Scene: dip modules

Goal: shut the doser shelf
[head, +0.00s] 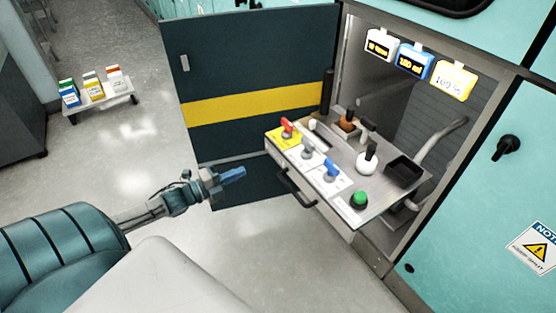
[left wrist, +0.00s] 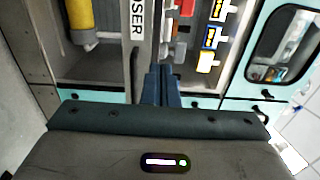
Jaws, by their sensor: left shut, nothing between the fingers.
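The doser shelf (head: 388,192) stands pulled out of the open cabinet, with a dark bar handle (head: 295,188) on its front. On it are red, grey and blue levers, a green button (head: 360,199), a white flask (head: 367,161) and a black bin (head: 404,170). In the left wrist view, a pale strip with partly hidden lettering ending in "SER" (left wrist: 138,20) lies beyond the fingers. My left gripper (head: 232,175) is shut and empty, left of the shelf front and apart from the handle in the head view. Its blue fingers show in the left wrist view (left wrist: 161,84). My right gripper is out of view.
The dark cabinet door (head: 250,60) with a yellow stripe stands open behind the shelf's left side. Lit display tags (head: 413,63) hang at the cabinet's top. A small cart (head: 100,104) with coloured boxes stands far left. The floor between is clear.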

